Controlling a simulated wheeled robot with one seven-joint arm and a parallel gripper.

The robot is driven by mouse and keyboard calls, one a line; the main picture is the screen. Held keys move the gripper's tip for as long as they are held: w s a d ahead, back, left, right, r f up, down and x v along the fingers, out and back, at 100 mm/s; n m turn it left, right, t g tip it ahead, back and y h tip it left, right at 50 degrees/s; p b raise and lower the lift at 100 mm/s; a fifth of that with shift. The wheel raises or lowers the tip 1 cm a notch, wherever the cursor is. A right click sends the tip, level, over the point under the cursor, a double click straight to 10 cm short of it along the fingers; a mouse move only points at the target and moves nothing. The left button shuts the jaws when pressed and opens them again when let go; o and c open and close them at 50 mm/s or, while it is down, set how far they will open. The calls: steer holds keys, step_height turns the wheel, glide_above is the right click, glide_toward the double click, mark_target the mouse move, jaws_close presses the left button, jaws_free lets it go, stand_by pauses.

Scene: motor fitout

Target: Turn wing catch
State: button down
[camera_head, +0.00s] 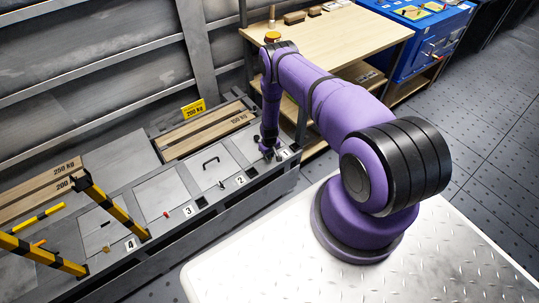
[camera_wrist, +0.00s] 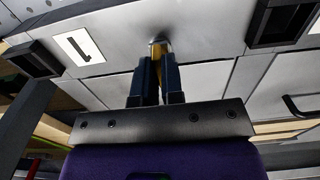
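My gripper (camera_wrist: 158,66) points at the grey deck beside the number 1 plate (camera_wrist: 79,47). In the head view my gripper (camera_head: 268,153) is low over the hatch end marked 1. A small catch (camera_wrist: 158,46) with a pale metal end and a yellow part stands at the fingertips in the wrist view. Its yellow part runs between the two dark fingers, which are close together. I cannot tell whether both fingers touch it. In the head view my gripper hides this catch.
Hatches marked 2 (camera_head: 240,181), 3 (camera_head: 188,211) and 4 (camera_head: 130,244) lie along the deck to the left. A black handle (camera_head: 211,162) stands on one hatch. Yellow-black bars (camera_head: 118,207) rise at the left. A wooden workbench (camera_head: 345,40) stands behind.

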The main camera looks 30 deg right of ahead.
stand_by(0.4)
steer(key=m, duration=0.4)
steer(key=shift+m, duration=0.4)
steer(key=m, duration=0.4)
steer(key=shift+m, duration=0.3)
steer(key=m, duration=0.4)
steer(key=shift+m, duration=2.3)
steer(key=c, duration=1.2)
jaws_free()
steer(key=shift+c, duration=0.2)
